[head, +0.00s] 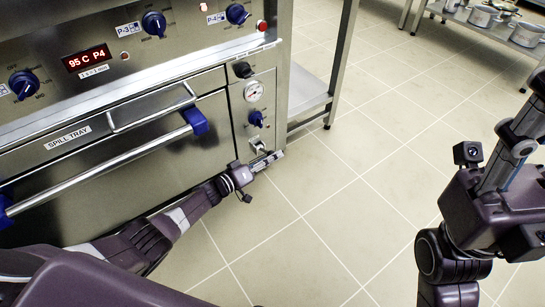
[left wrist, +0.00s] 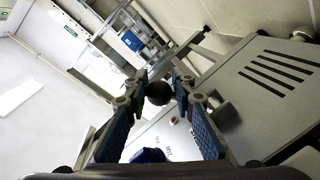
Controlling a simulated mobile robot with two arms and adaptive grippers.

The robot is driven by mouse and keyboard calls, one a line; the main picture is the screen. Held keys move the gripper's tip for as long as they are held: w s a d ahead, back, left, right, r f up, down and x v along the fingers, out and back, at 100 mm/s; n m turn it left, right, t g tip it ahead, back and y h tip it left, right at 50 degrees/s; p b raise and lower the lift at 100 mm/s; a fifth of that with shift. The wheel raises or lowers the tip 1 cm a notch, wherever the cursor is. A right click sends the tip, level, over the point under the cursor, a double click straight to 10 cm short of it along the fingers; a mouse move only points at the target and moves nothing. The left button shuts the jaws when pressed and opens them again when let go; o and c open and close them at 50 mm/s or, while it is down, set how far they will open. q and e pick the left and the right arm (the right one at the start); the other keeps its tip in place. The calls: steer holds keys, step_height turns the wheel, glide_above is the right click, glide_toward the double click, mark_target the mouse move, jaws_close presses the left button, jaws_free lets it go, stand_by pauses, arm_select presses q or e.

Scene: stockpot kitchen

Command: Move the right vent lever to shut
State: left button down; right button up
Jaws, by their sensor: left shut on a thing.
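My left gripper (head: 266,161) is at the lower right of the oven's front control panel. In the left wrist view its two blue-padded fingers (left wrist: 160,95) are closed on a dark round ball knob (left wrist: 159,92), which looks like the end of the right vent lever. In the head view a pale metal fitting (head: 258,145) shows just above the gripper. The rest of the lever is hidden by the gripper, so its angle cannot be told.
A blue knob (head: 256,118), a gauge (head: 254,91) and a black knob (head: 243,70) sit above the left gripper. A long oven handle (head: 110,160) runs to the left. A steel shelf (head: 306,92) stands beside the oven. The tiled floor (head: 350,190) is clear.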

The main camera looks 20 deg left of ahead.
arm_select(q)
steer(key=shift+w+a+r+t, duration=0.3)
steer(key=shift+w+a+r, duration=0.2)
steer(key=shift+a, duration=0.15)
steer(key=c, duration=1.6)
jaws_free()
steer(key=v, duration=1.2)
steer(key=shift+s+d+f, duration=0.15)
steer(key=shift+s+d, duration=0.15)
